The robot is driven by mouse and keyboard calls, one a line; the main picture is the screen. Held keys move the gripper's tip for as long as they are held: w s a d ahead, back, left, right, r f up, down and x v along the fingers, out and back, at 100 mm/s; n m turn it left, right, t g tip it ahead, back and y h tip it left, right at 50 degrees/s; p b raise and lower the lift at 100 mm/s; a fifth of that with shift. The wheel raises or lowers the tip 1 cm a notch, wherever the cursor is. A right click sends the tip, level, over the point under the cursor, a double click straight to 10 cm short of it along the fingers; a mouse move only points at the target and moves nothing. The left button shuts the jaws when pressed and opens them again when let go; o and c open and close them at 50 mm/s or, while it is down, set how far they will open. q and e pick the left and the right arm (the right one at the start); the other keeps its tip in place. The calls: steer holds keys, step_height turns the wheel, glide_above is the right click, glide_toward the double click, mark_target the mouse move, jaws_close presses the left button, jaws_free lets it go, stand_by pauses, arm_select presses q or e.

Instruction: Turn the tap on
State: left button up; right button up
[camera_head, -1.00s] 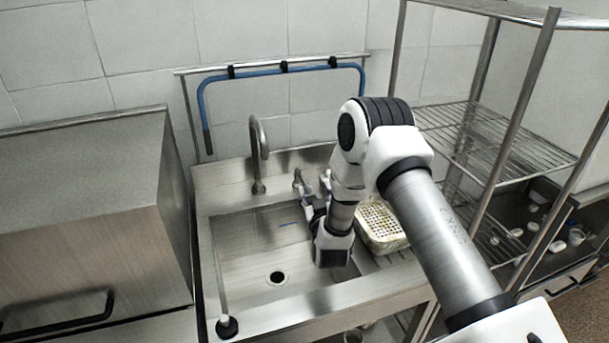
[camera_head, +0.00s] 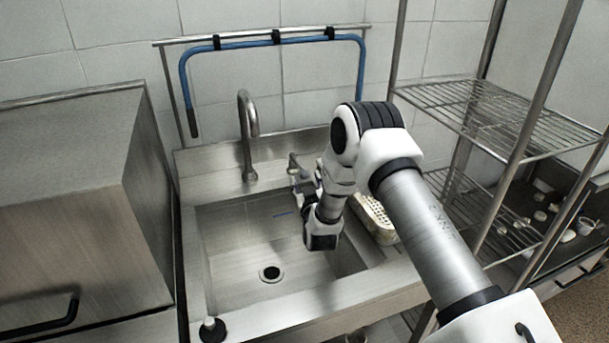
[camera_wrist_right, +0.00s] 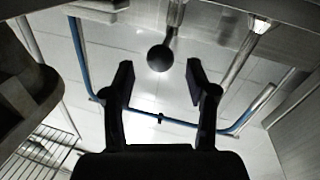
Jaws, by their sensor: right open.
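The tap has a tall curved metal spout (camera_head: 248,130) at the back of the steel sink. A small metal tap handle (camera_head: 294,165) stands to its right. My right gripper (camera_head: 304,190) is close to the handle, low over the sink's right side, and partly hidden by my wrist. In the right wrist view my right gripper (camera_wrist_right: 158,85) is open and empty, pointing up towards the wall. A dark round knob on a stem (camera_wrist_right: 160,58) shows between and beyond its fingertips, not gripped. I cannot tell whether a finger touches the tap. My left gripper is out of view.
The steel sink basin (camera_head: 230,240) is empty, with a drain (camera_head: 270,273). A perforated basket (camera_head: 375,220) sits right of the basin, partly behind my arm. A blue pipe (camera_head: 275,43) runs along the wall. A wire shelf rack (camera_head: 490,115) stands right; a steel cabinet (camera_head: 70,190) stands left.

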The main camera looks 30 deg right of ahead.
mark_target(309, 174)
steer(key=x, duration=0.3)
steer(key=shift+w+d+f, duration=0.15)
steer(key=shift+w, duration=0.2)
steer(key=shift+s, duration=0.1)
steer(key=shift+c, duration=1.4)
jaws_close()
steer(key=shift+s+d+n+t+y, duration=0.15)
steer(key=shift+d+n+t+y, duration=0.25)
steer(key=shift+d+n+y, duration=0.45)
steer(key=shift+a, duration=0.2)
steer(key=shift+o, duration=1.4)
jaws_free()
